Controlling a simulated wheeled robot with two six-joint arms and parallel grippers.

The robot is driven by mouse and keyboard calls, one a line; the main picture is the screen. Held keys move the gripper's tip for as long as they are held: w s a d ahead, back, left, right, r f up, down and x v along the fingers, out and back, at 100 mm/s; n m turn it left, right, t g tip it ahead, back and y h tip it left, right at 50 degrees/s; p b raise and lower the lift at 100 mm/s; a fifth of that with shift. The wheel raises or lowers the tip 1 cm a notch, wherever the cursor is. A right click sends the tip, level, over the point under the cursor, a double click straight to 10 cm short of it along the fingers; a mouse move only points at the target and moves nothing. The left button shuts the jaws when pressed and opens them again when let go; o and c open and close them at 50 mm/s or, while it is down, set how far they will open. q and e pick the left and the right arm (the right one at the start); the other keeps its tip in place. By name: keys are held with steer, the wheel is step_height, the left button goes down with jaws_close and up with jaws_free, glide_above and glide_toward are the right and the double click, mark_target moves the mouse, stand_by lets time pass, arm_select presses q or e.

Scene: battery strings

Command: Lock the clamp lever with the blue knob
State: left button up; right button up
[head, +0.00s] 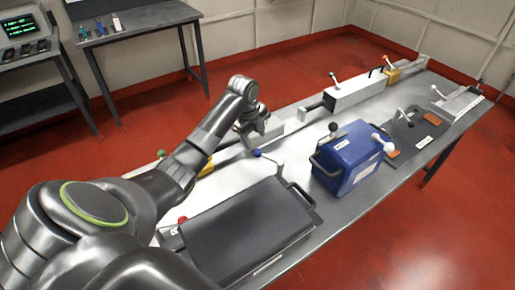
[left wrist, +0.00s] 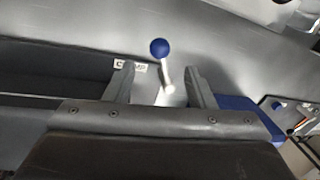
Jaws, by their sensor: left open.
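The blue knob (head: 256,152) tops a pale clamp lever beside the black case in the head view. My left gripper (head: 260,128) hangs above and behind it, over the bench. In the left wrist view my open left gripper (left wrist: 160,78) has its two fingers spread. The blue knob (left wrist: 159,47) shows just beyond the fingertips, and its metal lever (left wrist: 167,78) appears between the fingers. I cannot tell how near they are in depth. A partly covered label (left wrist: 132,65) lies left of the lever. My right gripper is in neither view.
A black case (head: 240,230) stands at the front of the bench, with a blue box (head: 345,158) to its right. Other levers have red (head: 183,220), green (head: 161,153) and white (head: 435,88) knobs. A white-grey block (head: 350,95) stands farther back.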

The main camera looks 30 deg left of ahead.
mark_target(257, 150)
arm_select(q)
steer(key=f, duration=0.4)
steer(key=w+f, duration=0.1)
steer(key=f, duration=0.1)
steer(key=shift+d, duration=0.1)
steer(key=shift+w+f+p, duration=0.25)
steer(key=shift+f+p, duration=0.05)
steer(key=shift+f, duration=0.4)
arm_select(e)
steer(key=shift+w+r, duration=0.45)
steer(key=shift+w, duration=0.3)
arm_select(q)
jaws_close()
